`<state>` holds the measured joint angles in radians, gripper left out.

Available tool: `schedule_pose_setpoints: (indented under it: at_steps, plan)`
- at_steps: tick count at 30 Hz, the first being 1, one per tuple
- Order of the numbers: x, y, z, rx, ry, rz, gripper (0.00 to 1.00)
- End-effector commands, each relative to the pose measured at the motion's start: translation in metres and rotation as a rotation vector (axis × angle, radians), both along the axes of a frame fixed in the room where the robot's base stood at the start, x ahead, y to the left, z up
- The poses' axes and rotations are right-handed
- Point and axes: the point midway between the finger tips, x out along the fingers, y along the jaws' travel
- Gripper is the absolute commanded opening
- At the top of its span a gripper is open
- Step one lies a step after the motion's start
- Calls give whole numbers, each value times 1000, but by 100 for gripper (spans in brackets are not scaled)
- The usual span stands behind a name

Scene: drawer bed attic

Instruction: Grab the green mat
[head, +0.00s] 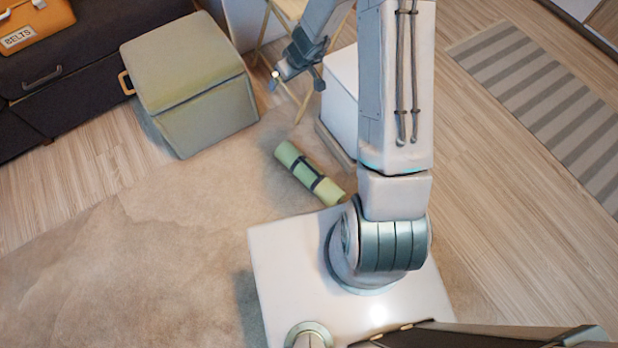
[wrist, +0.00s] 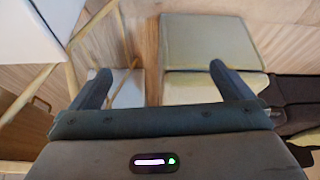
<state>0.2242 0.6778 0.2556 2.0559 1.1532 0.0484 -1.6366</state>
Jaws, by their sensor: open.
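The green mat (head: 309,173) is rolled up and lies on the beige rug in the head view, bound with dark straps. It lies between the green box seat and my base. My gripper (head: 296,87) is raised near the folding wooden stand, up and a little left of the mat in the picture, apart from it. In the wrist view my gripper (wrist: 155,82) has its two fingers spread wide with nothing between them. The mat does not show in the wrist view.
A green box seat (head: 190,85) with a side handle stands by a dark drawer bed (head: 60,70). An orange case (head: 35,22) labelled BELTS lies on top. A white box (head: 341,95) stands close behind the mat. A striped rug (head: 545,100) lies at right.

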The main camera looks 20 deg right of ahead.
Motion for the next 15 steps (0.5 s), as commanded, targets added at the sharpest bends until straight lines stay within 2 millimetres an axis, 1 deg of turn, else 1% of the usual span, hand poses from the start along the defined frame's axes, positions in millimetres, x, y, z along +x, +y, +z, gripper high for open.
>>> schedule_pose_setpoints:
  at_steps: [1, 2, 3, 5, 6, 8, 9, 12, 15]
  plan:
    - [1, -6, -48, -19, 23, -6, 100]
    - [0, -8, -68, -32, 35, -5, 100]
    - [0, -12, -94, -51, 52, -5, 100]
    - [-4, -18, -134, -80, 84, -3, 100]
    - [-8, -21, -160, -98, 110, 0, 100]
    - [-17, -27, -199, -124, 153, 5, 100]
    - [-23, -29, -223, -140, 183, 9, 100]
    - [-42, -33, -274, -170, 260, 27, 100]
    - [-59, -34, -311, -187, 327, 43, 100]
